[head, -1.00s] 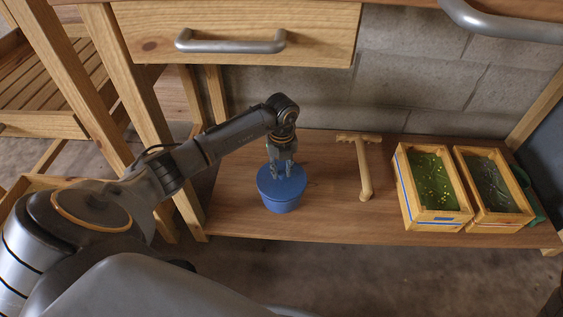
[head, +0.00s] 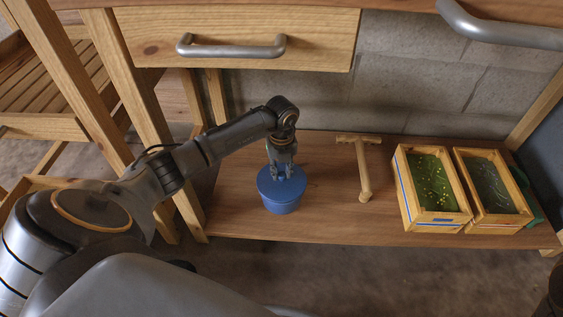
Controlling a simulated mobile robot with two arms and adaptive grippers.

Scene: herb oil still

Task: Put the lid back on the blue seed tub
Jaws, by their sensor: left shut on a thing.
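The blue seed tub (head: 282,207) stands upright on the low wooden shelf, left of its middle. Its blue lid (head: 293,187) lies over the tub's mouth and looks level, with no clear gap at the near rim. My left gripper (head: 282,178) points down from above and is shut on the lid at its middle. The fingers hide the part of the lid between them. The inside of the tub is hidden under the lid.
A wooden T-shaped tool (head: 364,171) lies on the shelf (head: 325,222) right of the tub. Two wooden crates, the left one (head: 433,219) and the right one (head: 497,221), stand further right with green contents.

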